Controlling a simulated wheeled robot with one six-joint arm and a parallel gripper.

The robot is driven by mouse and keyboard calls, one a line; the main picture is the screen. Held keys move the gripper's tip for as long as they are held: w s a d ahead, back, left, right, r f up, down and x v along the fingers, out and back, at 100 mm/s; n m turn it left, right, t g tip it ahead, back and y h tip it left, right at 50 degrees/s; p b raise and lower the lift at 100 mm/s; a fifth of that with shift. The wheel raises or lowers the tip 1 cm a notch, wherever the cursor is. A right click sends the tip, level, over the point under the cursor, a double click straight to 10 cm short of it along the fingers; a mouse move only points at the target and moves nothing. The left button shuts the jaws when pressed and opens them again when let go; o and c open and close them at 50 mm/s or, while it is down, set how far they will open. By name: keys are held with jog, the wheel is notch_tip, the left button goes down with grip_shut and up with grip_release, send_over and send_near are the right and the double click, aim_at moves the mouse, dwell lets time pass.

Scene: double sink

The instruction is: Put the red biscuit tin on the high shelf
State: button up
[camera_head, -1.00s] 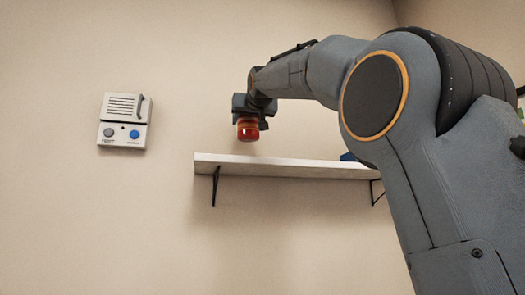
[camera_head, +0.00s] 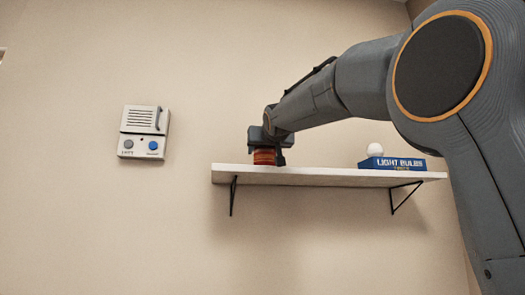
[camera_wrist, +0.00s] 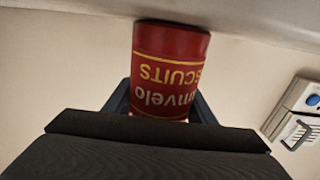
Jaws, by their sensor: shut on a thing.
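The red biscuit tin (camera_head: 264,157) is in my gripper (camera_head: 268,148), at the left part of the high shelf (camera_head: 310,177). Its lower end is at the level of the shelf top; I cannot tell whether it touches. In the wrist view the tin (camera_wrist: 168,70) shows red with yellow lettering, between the dark fingers of my gripper (camera_wrist: 160,108). The shelf (camera_wrist: 235,18) runs across the top of that view, against the tin's end. My gripper is shut on the tin and partly hides it in the head view.
A blue light bulbs box (camera_head: 405,164) with a white bulb (camera_head: 375,149) sits on the right part of the shelf. A white wall intercom (camera_head: 144,132) hangs left of the shelf. The shelf between tin and box looks clear. Black brackets (camera_head: 233,196) hold the shelf.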

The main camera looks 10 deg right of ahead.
jog(key=o, duration=0.7)
jog(key=shift+f, duration=0.15)
jog(key=o, duration=0.4)
jog(key=shift+r, duration=0.2)
jog(key=s+b, duration=0.4)
jog(key=s, duration=0.8)
jog(key=shift+b, duration=0.3)
